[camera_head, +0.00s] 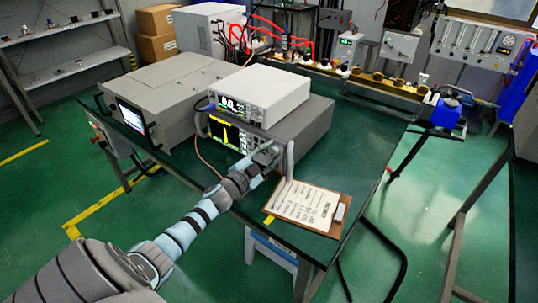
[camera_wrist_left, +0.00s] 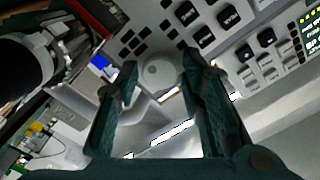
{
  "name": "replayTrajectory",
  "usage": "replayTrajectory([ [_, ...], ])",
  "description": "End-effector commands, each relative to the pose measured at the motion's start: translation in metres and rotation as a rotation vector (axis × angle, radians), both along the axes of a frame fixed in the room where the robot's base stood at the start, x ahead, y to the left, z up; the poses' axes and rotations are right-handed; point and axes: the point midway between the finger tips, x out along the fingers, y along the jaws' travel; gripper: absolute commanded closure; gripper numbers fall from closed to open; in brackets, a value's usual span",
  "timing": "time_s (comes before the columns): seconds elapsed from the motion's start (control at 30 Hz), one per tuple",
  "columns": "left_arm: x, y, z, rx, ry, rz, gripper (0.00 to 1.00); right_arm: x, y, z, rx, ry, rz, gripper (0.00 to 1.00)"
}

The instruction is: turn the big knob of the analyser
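The analyser (camera_head: 314,130) is a grey box with a dark screen showing a yellow trace. It stands on the green table under a white instrument (camera_head: 265,92). My left gripper (camera_head: 266,152) is at the right part of the analyser's front panel and hides much of the controls there. In the left wrist view, the big round pale knob (camera_wrist_left: 157,74) shows between the two dark fingers of my left gripper (camera_wrist_left: 159,68). The fingers are open, with a visible gap on each side of the knob. Black buttons (camera_wrist_left: 229,16) lie beside it. My right gripper is not in view.
A clipboard with paper (camera_head: 300,205) lies at the table's front right, close to my left gripper. A grey box with a screen (camera_head: 170,95) stands to the left of the analyser. The green table (camera_head: 365,150) is clear right of the analyser.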

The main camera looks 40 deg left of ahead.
Motion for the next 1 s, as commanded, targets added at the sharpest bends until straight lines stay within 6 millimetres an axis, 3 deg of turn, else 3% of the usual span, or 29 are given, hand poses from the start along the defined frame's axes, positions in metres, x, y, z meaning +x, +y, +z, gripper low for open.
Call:
replayTrajectory([
  [0.37, -0.010, 0.001, 0.000, -0.001, -0.001, 0.001, 0.64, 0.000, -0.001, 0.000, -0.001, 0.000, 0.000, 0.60],
  [1.0, -0.112, -0.003, -0.001, 0.001, 0.003, -0.004, 0.64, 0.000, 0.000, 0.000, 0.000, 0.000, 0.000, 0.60],
])
